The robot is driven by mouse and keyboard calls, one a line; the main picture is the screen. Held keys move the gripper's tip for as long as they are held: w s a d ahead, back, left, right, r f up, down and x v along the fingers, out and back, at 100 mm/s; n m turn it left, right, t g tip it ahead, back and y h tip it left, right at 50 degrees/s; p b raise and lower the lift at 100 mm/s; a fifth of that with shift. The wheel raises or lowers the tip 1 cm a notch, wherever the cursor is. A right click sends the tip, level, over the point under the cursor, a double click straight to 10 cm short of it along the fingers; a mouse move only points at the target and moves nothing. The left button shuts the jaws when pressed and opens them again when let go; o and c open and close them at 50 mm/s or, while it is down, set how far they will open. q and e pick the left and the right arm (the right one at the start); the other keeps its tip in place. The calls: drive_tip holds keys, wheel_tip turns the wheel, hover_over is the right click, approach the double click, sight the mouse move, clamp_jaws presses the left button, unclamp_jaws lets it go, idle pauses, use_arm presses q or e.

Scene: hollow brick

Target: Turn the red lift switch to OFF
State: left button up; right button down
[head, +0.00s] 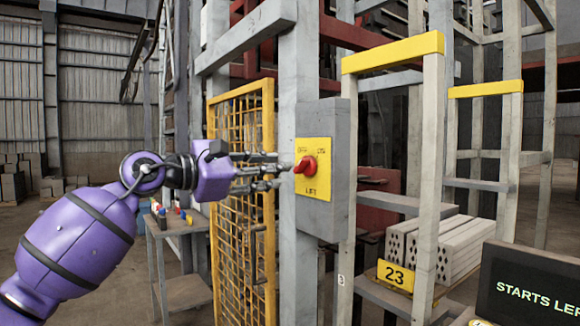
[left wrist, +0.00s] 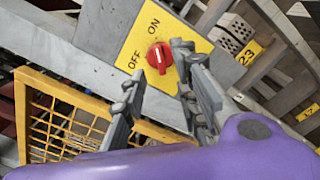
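The red lift switch (head: 306,164) is a round knob on a yellow plate (head: 313,184) marked OFF at left, ON at right and LIFT below. The plate is on a grey box (head: 340,150) on a grey post. In the left wrist view the knob (left wrist: 160,57) has a white mark that seems to lie on a slant towards ON. My left gripper (head: 281,171) is just left of the knob in the head view. In the left wrist view its fingers (left wrist: 156,72) are apart, with the knob showing between their tips, close to the right finger. Contact cannot be told. My right gripper is not in view.
A yellow mesh gate (head: 240,105) stands left of the box, behind my left gripper. A small table (head: 170,222) with coloured items is further left. Right of the box are grey posts with yellow tops, hollow bricks (head: 455,255), a 23 sign (head: 395,276) and a dark screen (head: 530,285).

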sight(297, 167)
use_arm(q)
drive_tip(key=x, duration=0.5)
drive_tip(key=shift+w+f, duration=0.2)
drive_tip(key=shift+w, duration=0.2)
drive_tip(key=shift+w+d, duration=0.2)
drive_tip(key=shift+d, duration=0.2)
drive_tip(key=shift+c, duration=0.3)
clamp_jaws()
